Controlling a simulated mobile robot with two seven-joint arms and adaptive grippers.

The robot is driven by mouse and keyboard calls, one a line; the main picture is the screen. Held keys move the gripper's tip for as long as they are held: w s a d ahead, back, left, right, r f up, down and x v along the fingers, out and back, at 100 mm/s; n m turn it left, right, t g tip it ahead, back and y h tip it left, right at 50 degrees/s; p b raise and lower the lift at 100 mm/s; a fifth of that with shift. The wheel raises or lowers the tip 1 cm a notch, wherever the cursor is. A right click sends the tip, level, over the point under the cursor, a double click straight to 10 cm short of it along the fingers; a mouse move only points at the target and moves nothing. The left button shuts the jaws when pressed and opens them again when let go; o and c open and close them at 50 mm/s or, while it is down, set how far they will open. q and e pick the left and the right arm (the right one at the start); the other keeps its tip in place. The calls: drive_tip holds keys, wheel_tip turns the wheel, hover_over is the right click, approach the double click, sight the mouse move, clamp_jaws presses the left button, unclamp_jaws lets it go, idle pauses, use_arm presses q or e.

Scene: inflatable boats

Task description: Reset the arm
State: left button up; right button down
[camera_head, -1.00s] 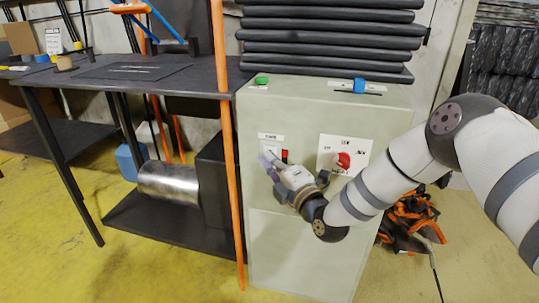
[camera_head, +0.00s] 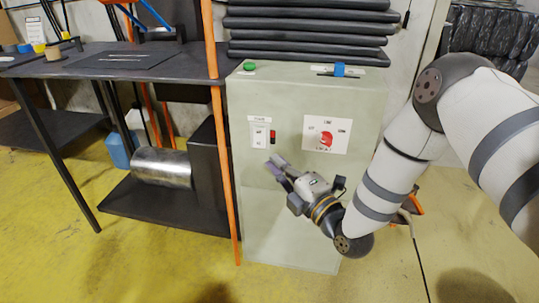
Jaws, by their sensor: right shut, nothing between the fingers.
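My right arm comes in from the right. Its gripper (camera_head: 277,166) is shut and empty, in front of the pale green cabinet (camera_head: 290,225). It points up and left, below a small white panel (camera_head: 260,131) with a red switch (camera_head: 273,134). A white plate with a red rotary knob (camera_head: 325,140) is up and to the right of the gripper. The gripper appears clear of both controls. My left gripper is not in view.
A dark workbench (camera_head: 130,66) with a lower shelf (camera_head: 160,208) stands left of the cabinet; a metal cylinder (camera_head: 162,167) lies on the shelf. An orange post (camera_head: 222,150) runs along the cabinet's left edge. Folded black material (camera_head: 310,22) is stacked above the cabinet. Yellow floor in front is open.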

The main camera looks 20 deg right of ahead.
drive_tip(key=shift+s, duration=0.1)
idle(0.3)
drive_tip(key=s+a+f+m+g+h+p, duration=0.1)
drive_tip(key=s+a+f+m+g+p, duration=0.15)
drive_tip(key=s+f+m+g, duration=0.55)
drive_tip(key=s+a+f+m+g+p, duration=0.15)
drive_tip(key=s+f+p, duration=0.35)
drive_tip(key=s, duration=0.7)
use_arm(q)
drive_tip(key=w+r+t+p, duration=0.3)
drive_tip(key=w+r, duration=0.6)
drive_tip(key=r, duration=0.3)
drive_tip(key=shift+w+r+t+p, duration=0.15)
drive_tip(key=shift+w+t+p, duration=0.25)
drive_tip(key=shift+p, duration=0.25)
use_arm(e)
drive_tip(key=s+d+r+m+g+h, duration=0.1)
drive_tip(key=s+m+g, duration=0.4)
drive_tip(key=s, duration=1)
drive_tip(key=s+d+r+m+g+h, duration=0.1)
drive_tip(key=s+d+m+g, duration=0.2)
drive_tip(key=s, duration=1.3)
drive_tip(key=m+g, duration=0.3)
drive_tip(key=m, duration=0.1)
drive_tip(key=shift+s+h, duration=0.3)
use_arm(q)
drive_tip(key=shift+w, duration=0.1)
use_arm(e)
drive_tip(key=shift+w+a, duration=0.1)
